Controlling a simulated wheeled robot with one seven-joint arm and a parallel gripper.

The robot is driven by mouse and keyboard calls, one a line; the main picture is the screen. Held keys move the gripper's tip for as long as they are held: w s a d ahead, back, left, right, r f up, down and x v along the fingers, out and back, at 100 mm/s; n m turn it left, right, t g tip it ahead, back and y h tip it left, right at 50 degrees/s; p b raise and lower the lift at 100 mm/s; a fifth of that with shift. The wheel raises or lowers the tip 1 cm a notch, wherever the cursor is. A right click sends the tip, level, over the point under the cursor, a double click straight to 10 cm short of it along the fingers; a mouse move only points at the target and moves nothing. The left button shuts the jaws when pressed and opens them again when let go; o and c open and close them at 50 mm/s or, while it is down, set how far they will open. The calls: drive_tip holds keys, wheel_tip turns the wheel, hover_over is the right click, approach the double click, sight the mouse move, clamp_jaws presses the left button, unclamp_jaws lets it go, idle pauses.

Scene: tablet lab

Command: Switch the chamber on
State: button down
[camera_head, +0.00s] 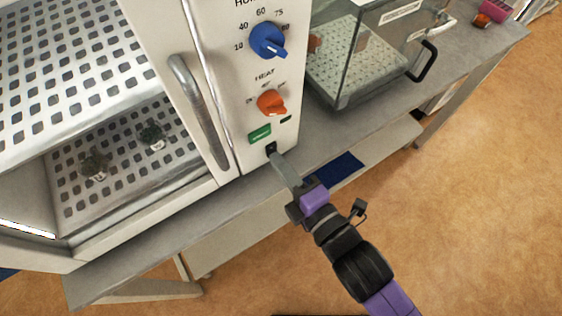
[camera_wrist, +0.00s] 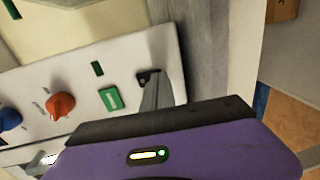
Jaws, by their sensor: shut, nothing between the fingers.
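The chamber (camera_head: 235,100) is a white cabinet on a grey bench, with perforated shelves inside. Its panel carries a blue knob (camera_head: 268,40), an orange knob (camera_head: 271,102), a green label or button (camera_head: 260,134) and a small black switch (camera_head: 271,148) at the lower corner. My gripper (camera_head: 275,158) is shut and empty, its fingertips at the black switch. In the wrist view the fingers (camera_wrist: 153,92) reach the dark switch (camera_wrist: 146,76) beside the green piece (camera_wrist: 110,99). The fingertips partly cover the switch, so its position and any contact are unclear.
A clear-walled box (camera_head: 360,60) with a black handle stands right of the chamber. The chamber's curved metal handle (camera_head: 200,112) is left of the panel. The bench (camera_head: 150,245) has a narrow free strip in front. Open floor (camera_head: 480,190) lies to the right.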

drive_tip(key=shift+s+d, duration=0.3)
drive_tip(key=shift+s, duration=0.05)
drive_tip(key=b+v, duration=0.1)
drive_tip(key=v, duration=0.5)
drive_tip(key=shift+s+d, duration=0.2)
drive_tip(key=shift+s, duration=0.1)
drive_tip(key=shift+r, duration=0.1)
idle(0.3)
